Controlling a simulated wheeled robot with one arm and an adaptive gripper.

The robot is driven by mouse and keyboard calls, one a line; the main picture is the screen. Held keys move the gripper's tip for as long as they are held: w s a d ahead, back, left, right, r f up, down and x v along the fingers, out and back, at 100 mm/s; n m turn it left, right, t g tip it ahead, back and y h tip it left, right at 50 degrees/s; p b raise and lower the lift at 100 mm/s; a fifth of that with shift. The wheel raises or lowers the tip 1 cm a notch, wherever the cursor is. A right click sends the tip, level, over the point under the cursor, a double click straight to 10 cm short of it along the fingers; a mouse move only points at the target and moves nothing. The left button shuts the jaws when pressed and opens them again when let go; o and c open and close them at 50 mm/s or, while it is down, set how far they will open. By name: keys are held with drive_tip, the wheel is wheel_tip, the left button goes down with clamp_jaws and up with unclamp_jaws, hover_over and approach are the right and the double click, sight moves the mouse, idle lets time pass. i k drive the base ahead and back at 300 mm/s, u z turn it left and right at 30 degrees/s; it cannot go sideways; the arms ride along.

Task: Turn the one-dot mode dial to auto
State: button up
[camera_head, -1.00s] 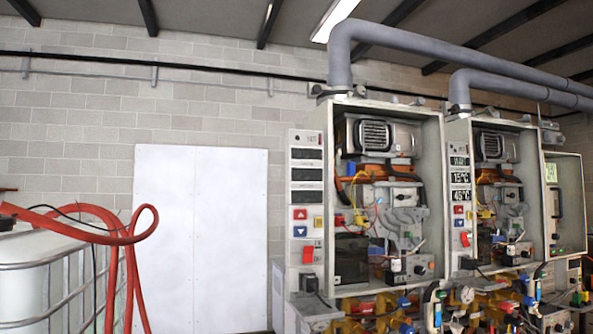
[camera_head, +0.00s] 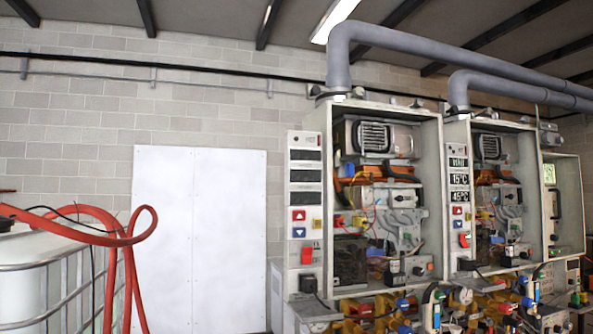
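Two open tankless heaters stand side by side at the right, the nearer heater (camera_head: 437,150) and the farther heater (camera_head: 535,190). The nearer one has a dark round knob (camera_head: 420,271) low on its inner right side, and the farther one has a similar knob (camera_head: 524,255). A black square part (camera_head: 308,284) sits at the foot of the nearer control strip (camera_head: 305,150). Dot marks and an auto label are too small to read, so I cannot tell which is the one-dot mode dial or its setting. My gripper is not in view.
Yellow, blue and red valves (camera_head: 405,304) crowd the space under the heaters. A white tank in a metal cage (camera_head: 62,262) with a looped red hose (camera_head: 134,238) stands at the left. A plain white panel (camera_head: 195,235) is on the wall between. Grey pipes (camera_head: 410,47) run overhead.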

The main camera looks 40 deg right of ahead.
sight(420, 272)
drive_tip(key=z, duration=3)
drive_tip(key=i, duration=0.5)
drive_tip(key=u, duration=2.4)
